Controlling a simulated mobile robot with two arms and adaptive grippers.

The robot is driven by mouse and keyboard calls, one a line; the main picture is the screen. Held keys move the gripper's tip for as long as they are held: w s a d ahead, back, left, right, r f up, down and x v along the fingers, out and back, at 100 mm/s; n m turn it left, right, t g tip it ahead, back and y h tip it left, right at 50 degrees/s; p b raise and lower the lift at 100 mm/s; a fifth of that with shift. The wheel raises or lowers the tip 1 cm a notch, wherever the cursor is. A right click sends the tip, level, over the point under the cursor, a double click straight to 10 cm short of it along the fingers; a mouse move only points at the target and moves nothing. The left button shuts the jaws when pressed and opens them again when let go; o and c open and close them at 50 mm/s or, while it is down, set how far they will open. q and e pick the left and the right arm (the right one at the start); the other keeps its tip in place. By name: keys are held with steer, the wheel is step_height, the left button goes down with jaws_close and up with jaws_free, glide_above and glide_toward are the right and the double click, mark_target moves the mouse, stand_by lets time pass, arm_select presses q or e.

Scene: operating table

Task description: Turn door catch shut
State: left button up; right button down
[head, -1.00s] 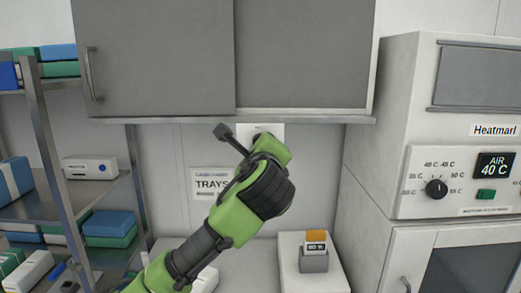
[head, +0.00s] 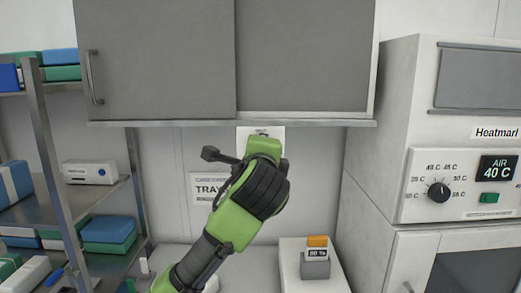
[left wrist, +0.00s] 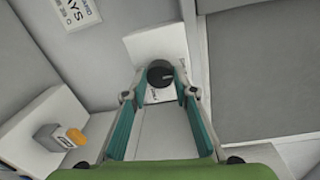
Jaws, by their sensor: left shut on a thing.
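The door catch is a dark round knob (left wrist: 160,73) on a white plate (left wrist: 157,43) with small print. In the left wrist view my left gripper (left wrist: 163,84) has its two teal fingers closed on the sides of the knob. A pale mark shows on the knob's face. In the head view the green and black left gripper (head: 258,178) is in front of the white plate (head: 271,140), just below the wall cabinet, and hides most of the catch and its fingertips. My right gripper is not in view.
A grey wall cabinet (head: 302,55) hangs directly above. A white heating cabinet (head: 392,150) with a dial stands at right, a metal shelf (head: 45,130) with boxes at left.

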arm_select(q)
steer(key=o, duration=1.1)
steer(key=s, duration=1.2)
steer(key=shift+r, duration=0.4)
steer(key=shift+f, duration=0.1)
